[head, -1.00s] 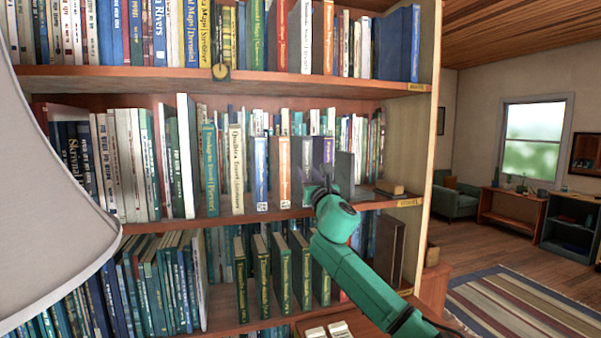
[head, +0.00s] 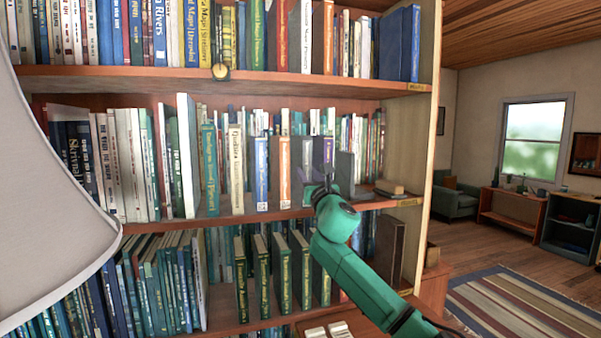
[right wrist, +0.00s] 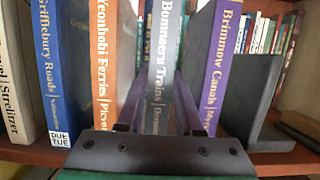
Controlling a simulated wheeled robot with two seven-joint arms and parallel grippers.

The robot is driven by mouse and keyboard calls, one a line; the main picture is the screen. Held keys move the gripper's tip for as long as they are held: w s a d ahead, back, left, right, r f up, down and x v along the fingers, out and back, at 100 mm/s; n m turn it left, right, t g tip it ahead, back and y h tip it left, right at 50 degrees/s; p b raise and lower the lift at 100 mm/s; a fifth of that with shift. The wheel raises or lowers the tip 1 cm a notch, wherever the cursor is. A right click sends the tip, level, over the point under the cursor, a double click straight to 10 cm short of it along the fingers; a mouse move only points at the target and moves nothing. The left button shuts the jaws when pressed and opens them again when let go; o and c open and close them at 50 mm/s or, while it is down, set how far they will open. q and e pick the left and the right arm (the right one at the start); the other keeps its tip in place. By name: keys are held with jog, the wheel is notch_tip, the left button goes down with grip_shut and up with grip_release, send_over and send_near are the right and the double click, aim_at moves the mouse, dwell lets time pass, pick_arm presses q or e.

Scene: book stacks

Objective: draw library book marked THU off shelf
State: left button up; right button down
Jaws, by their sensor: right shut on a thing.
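My right gripper (head: 318,184) is at the middle shelf, shut on the grey book lettered "Trains" (right wrist: 161,62). The book stands upright in the row; its lower spine is hidden behind the gripper, so I cannot read its date label. On its left stands an orange-spined "Ferries" book (right wrist: 104,62), then a blue "Roads" book (right wrist: 56,66) with a white label reading DUE TUE. On its right stands a purple "Canals" book (right wrist: 221,62). I see no THU mark. My left gripper is not in view.
A dark grey bookend (right wrist: 250,95) stands right of the purple book. The middle shelf edge (head: 240,217) runs below the row, with green books (head: 282,275) on the shelf beneath. A pale lampshade (head: 45,215) fills the left side.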

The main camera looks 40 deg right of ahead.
jog(key=shift+r, duration=0.1)
jog(key=shift+w+r+p, duration=0.1)
jog(key=shift+r+p, duration=0.4)
jog(key=shift+p, duration=0.25)
jog(key=s+a+b, duration=0.2)
jog(key=s+b, duration=0.3)
jog(key=s, duration=0.3)
jog(key=s+a+b, duration=0.3)
jog(key=s+b, duration=0.3)
jog(key=s, duration=0.2)
jog(key=shift+a+b, duration=0.3)
